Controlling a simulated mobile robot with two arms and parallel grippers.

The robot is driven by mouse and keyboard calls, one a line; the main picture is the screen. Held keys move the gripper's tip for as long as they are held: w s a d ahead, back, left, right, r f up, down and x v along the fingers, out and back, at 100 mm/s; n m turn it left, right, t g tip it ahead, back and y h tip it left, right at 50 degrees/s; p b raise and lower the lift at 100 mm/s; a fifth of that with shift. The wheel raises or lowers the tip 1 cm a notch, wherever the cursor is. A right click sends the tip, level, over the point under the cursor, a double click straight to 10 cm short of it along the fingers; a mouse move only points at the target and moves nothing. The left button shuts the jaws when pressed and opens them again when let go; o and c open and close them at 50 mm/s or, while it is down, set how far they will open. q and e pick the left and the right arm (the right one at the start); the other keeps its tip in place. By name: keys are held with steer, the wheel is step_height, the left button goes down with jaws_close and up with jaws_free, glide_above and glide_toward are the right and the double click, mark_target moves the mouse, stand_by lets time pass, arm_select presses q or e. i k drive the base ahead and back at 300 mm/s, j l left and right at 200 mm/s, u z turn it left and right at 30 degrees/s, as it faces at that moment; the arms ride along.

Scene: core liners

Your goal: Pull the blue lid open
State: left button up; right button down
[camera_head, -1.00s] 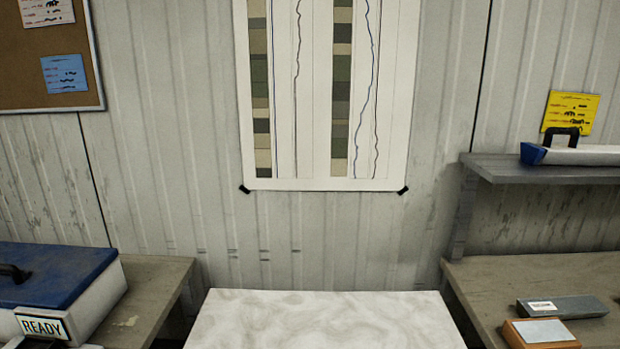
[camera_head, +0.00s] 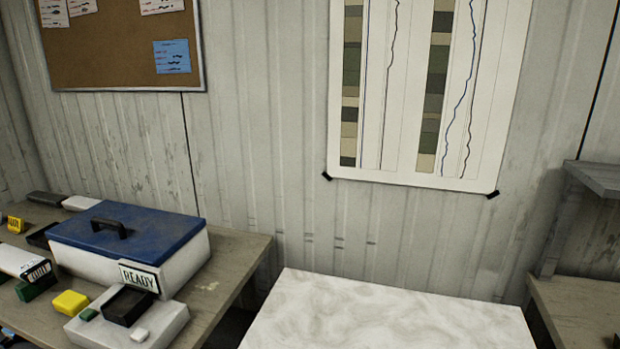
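The blue lid (camera_head: 160,235) lies flat and closed on a white box (camera_head: 190,269) on the left bench. A dark handle (camera_head: 109,227) stands up on the lid, left of its middle. A white "READY" label (camera_head: 139,277) is at the box's front right corner. Neither of my grippers is in view.
A white slab (camera_head: 130,322) with a black tray (camera_head: 128,305) sits in front of the box, beside a yellow block (camera_head: 70,302) and a green block (camera_head: 36,288). The wooden bench (camera_head: 228,275) has bare space right of the box. A pale marbled tabletop (camera_head: 385,315) is clear.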

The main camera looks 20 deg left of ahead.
mark_target(123, 221)
steer(key=u, duration=1.55)
steer(key=i+j+u, duration=0.25)
steer(key=i+j, duration=0.55)
